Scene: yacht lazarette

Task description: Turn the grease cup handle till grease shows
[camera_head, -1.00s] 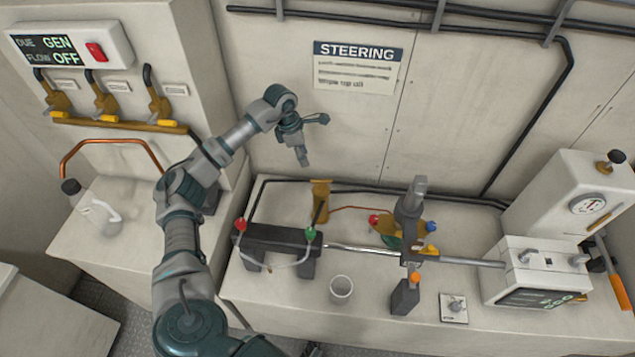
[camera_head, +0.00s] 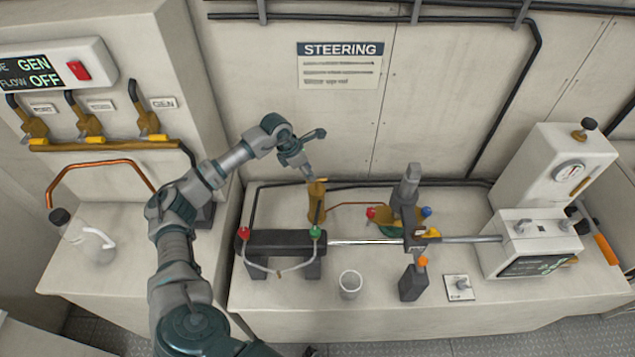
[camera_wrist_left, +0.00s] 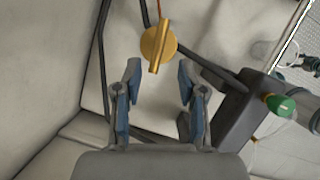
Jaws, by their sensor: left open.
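The brass grease cup (camera_head: 316,203) stands upright on the bench behind the black block. In the left wrist view its round cap with a bar handle (camera_wrist_left: 158,45) lies just beyond and between my fingertips. My left gripper (camera_head: 308,172) is above the cup in the head view, pointing down. In the left wrist view the left gripper (camera_wrist_left: 158,72) has its two fingers apart with nothing between them, and the handle looks untouched. No grease can be made out. My right gripper is not in view.
A black block (camera_head: 279,240) with red and green fittings and a hose stands in front of the cup. A steel rod (camera_head: 365,241) runs right to a white unit (camera_head: 530,243). An empty-looking cup (camera_head: 350,285) is in front. Dark pipes run behind.

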